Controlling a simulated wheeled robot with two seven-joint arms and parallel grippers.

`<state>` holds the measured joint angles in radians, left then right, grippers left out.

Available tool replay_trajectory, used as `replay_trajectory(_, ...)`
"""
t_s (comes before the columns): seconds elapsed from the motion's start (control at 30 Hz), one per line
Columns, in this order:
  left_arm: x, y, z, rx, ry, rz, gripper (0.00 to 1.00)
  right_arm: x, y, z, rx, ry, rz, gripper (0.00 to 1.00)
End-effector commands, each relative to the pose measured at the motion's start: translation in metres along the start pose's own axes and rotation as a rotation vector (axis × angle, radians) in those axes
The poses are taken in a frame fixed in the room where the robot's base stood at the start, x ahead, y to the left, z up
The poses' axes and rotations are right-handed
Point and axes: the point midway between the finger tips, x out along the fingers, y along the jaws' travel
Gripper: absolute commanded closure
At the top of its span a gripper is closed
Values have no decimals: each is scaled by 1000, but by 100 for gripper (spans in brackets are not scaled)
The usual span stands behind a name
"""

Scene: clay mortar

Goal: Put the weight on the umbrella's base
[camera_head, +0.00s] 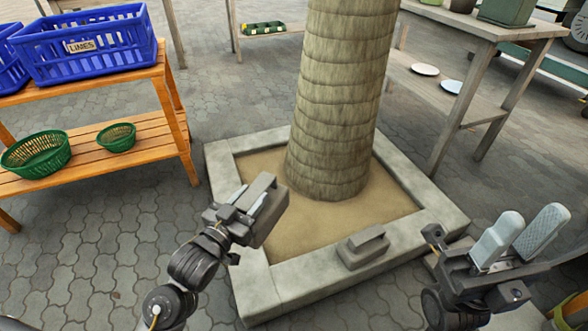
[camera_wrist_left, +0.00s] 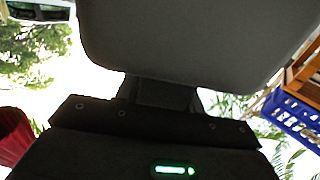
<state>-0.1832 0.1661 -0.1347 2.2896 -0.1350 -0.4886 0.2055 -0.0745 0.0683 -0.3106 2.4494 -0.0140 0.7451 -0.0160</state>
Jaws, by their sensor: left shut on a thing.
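My left gripper (camera_head: 243,205) is shut on a dark grey block-shaped weight (camera_head: 268,215) and holds it up in front of the left side of the stone kerb. The weight's large grey face also fills the top of the left wrist view (camera_wrist_left: 195,40).
A square stone kerb (camera_head: 258,285) filled with sand surrounds a thick trunk (camera_head: 340,100). At left, a wooden shelf (camera_head: 150,143) carries blue crates (camera_head: 90,48) and green baskets (camera_head: 38,153). A grey wooden table (camera_head: 480,25) stands at the back right. Paving at lower left is clear.

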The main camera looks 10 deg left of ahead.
Motion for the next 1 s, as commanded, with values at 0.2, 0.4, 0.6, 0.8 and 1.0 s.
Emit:
replay_trajectory(0.2, -5, -14, -42, -4, 17, -172, 100, -1, 1, -1, -1, -17, 9, 64)
replay_trajectory(0.4, -14, -22, -55, 1, 14, -256, 100, -3, 2, -2, -2, -27, 13, 64)
replay_trajectory(0.6, -19, -25, -59, 5, 13, -284, 100, -4, 2, -2, -3, -34, 14, 64)
replay_trajectory(0.8, -19, -25, -59, 6, 13, -286, 100, -6, 2, -2, -3, -41, 16, 64)
replay_trajectory(1.0, -18, -24, -59, 7, 14, -284, 100, -6, 2, -1, -3, -42, 16, 64)
